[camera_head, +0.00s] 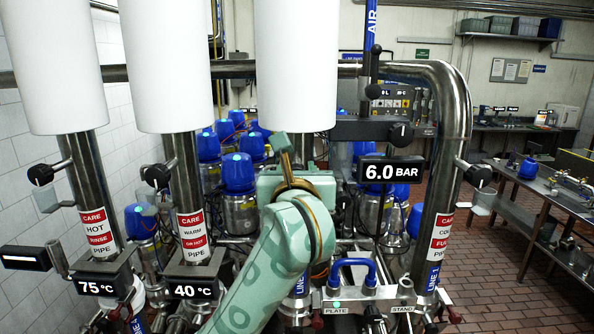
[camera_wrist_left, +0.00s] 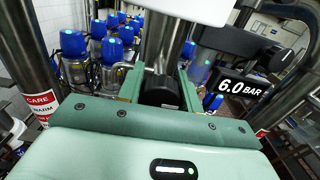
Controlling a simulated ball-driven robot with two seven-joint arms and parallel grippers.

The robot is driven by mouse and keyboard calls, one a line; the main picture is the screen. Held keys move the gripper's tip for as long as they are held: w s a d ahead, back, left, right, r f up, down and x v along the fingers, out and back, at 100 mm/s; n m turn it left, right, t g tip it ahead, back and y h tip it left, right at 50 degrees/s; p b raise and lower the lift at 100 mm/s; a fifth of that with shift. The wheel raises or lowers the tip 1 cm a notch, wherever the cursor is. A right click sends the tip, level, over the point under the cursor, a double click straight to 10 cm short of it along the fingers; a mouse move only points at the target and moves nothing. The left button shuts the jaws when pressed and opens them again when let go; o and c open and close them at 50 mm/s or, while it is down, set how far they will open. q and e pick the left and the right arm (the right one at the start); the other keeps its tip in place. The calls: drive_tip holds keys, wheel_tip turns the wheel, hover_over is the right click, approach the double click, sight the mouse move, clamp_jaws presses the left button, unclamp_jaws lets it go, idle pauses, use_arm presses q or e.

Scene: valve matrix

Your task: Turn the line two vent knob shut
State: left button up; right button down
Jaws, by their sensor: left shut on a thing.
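My left gripper (camera_head: 287,158) is at the third pipe from the left in the head view, with my arm hiding most of that pipe. The left wrist view shows this gripper (camera_wrist_left: 160,88) shut on a black knob (camera_wrist_left: 160,92) in front of the steel pipe (camera_wrist_left: 163,45). The gripper body hides the knob in the head view, and how far it is turned cannot be told. A blue line label (camera_head: 300,286) shows low on this pipe, partly covered, its number unclear. My right gripper is not in view.
Similar black knobs stick out from the left pipe (camera_head: 40,174), the second pipe (camera_head: 158,176) and the right pipe (camera_head: 480,175). A 6.0 BAR display (camera_head: 389,170) stands just right of my gripper. Blue-capped valves (camera_head: 237,172) crowd behind. The tiled floor at right (camera_head: 500,250) is clear.

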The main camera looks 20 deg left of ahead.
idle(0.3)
use_arm(q)
drive_tip(key=m+p, duration=0.6)
drive_tip(key=m, duration=1.1)
drive_tip(key=shift+d+f+m, duration=0.1)
drive_tip(key=shift+f+m, duration=0.05)
drive_tip(key=shift+m, duration=0.25)
idle(0.4)
drive_tip(key=o, duration=1)
drive_tip(key=shift+w, duration=0.15)
